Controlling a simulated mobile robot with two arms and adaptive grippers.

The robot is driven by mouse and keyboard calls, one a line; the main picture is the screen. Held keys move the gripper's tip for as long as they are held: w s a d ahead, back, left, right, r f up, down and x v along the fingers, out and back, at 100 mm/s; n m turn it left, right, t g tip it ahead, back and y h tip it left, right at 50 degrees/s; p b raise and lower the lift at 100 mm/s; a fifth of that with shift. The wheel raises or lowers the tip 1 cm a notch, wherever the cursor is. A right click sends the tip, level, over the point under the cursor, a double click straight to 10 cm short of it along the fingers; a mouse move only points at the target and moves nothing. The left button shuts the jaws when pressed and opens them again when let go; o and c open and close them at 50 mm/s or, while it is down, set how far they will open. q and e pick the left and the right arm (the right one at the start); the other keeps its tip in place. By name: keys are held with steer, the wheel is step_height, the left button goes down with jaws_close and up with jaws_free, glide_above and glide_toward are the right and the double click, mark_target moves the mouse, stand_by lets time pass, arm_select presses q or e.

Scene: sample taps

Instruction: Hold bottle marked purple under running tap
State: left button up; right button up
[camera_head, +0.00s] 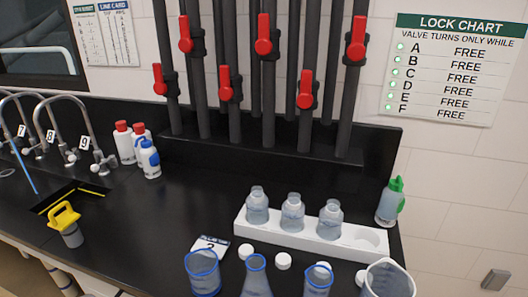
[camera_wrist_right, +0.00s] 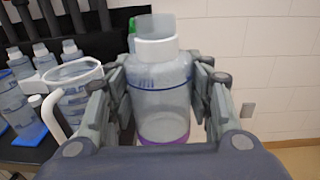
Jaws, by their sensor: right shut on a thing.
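My right gripper (camera_wrist_right: 160,92) is shut on a clear bottle (camera_wrist_right: 160,105) in the right wrist view. The bottle is upright, with a white collar, dark blue marks near the shoulder and a purple band at its base. Neither gripper shows in the head view. Several curved taps (camera_head: 75,110) stand at the left of the head view, with number tags such as 7 and 9. A thin blue stream (camera_head: 24,165) runs down at the far left, over the dark sink (camera_head: 70,192); its spout is hard to make out.
A white rack (camera_head: 300,243) holds three clear bottles and has an empty hole at its right end. Beakers, a flask (camera_head: 256,280) and loose white caps are in front. A green-topped bottle (camera_head: 390,203) stands right. Red-handled valves (camera_head: 305,90) line the back. The middle counter is clear.

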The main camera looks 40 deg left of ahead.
steer(key=s+d+f+m+t+h, duration=0.1)
steer(key=s+d+f+m+h, duration=0.4)
steer(key=s+d+f+h, duration=0.2)
steer(key=shift+s+d+f+t+h, duration=0.2)
steer(key=shift+d+f+t+h, duration=0.1)
steer(key=shift+d+f, duration=0.35)
steer(key=shift+a, duration=0.15)
